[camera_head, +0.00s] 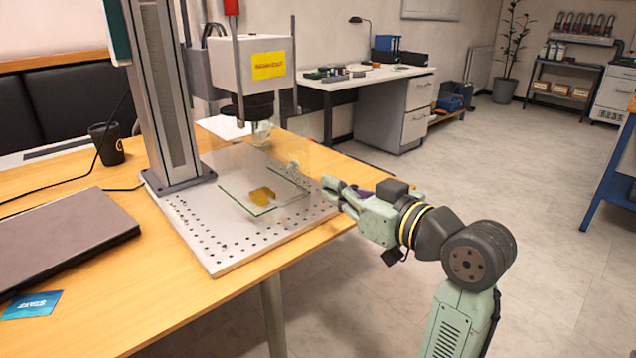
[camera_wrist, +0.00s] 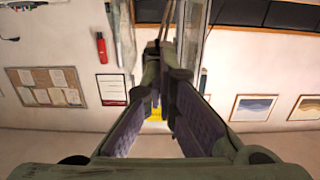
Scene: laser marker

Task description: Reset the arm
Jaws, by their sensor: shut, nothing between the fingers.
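The laser marker's white head (camera_head: 235,68) with a yellow label hangs from a grey column (camera_head: 162,95) above the plate. A small yellow piece (camera_head: 262,194) lies on the plate behind the glass.
The wooden table (camera_head: 110,300) holds a dark laptop (camera_head: 60,235), a blue card (camera_head: 32,305) and a black cup (camera_head: 106,143). A white desk (camera_head: 370,80) stands at the back.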

